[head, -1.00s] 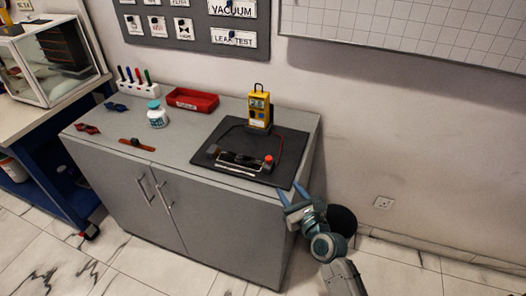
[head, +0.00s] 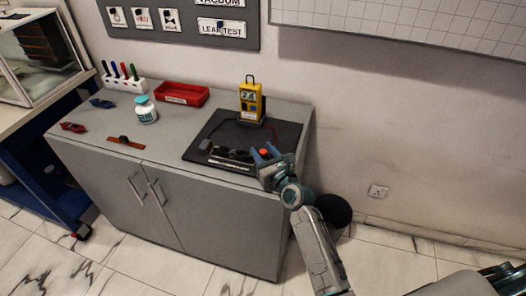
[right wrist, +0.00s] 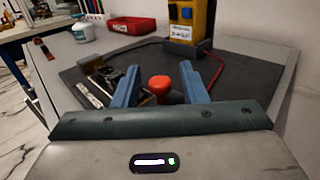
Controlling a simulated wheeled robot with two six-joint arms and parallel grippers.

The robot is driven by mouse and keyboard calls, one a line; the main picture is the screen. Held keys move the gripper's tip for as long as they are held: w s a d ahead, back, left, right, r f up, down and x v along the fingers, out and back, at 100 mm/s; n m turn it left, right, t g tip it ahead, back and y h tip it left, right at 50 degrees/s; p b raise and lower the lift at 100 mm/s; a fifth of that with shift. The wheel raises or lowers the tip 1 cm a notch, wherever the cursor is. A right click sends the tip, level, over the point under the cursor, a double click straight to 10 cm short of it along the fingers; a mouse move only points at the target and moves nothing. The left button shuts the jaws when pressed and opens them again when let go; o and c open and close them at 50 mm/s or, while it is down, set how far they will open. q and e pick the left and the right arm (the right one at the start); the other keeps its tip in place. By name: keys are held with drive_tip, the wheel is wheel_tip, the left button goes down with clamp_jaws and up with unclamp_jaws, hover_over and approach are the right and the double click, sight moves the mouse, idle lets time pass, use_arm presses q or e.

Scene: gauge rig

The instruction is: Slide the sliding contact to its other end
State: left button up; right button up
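The sliding-contact rig (head: 228,161) lies on a black mat (head: 203,144) on the grey cabinet. A red knob (head: 263,153) stands at its right end. In the right wrist view, the red knob (right wrist: 160,86) shows in line with the gap between the fingers. Dark blocks (right wrist: 104,74) sit along the rig to the left; which one is the sliding contact I cannot tell, as the left finger partly hides the rig. My right gripper (head: 265,150) is open at the rig's right end, and its fingers (right wrist: 160,76) hold nothing. My left gripper is not in view.
A yellow meter (head: 251,103) stands behind the rig, with a red wire (right wrist: 216,80) to the right. A red tray (head: 181,94), white bottle (head: 146,110) and pen rack (head: 123,83) are further left. A dark bin (head: 335,211) stands beside the cabinet.

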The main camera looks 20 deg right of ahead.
drive_tip(key=shift+w, duration=0.2)
drive_tip(key=c, duration=0.8)
clamp_jaws()
drive_tip(key=s+d, duration=0.1)
drive_tip(key=s+d+p, duration=0.1)
drive_tip(key=d, duration=0.1)
drive_tip(key=shift+a+f, duration=0.1)
drive_tip(key=shift+a, duration=0.05)
drive_tip(key=o, duration=0.5)
unclamp_jaws()
drive_tip(key=o, duration=0.3)
drive_tip(key=shift+s+d, duration=0.15)
drive_tip(key=shift+d, duration=0.15)
drive_tip(key=shift+s+d, duration=0.15)
drive_tip(key=shift+d, duration=0.05)
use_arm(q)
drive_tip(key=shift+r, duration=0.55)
use_arm(e)
drive_tip(key=shift+a, duration=0.15)
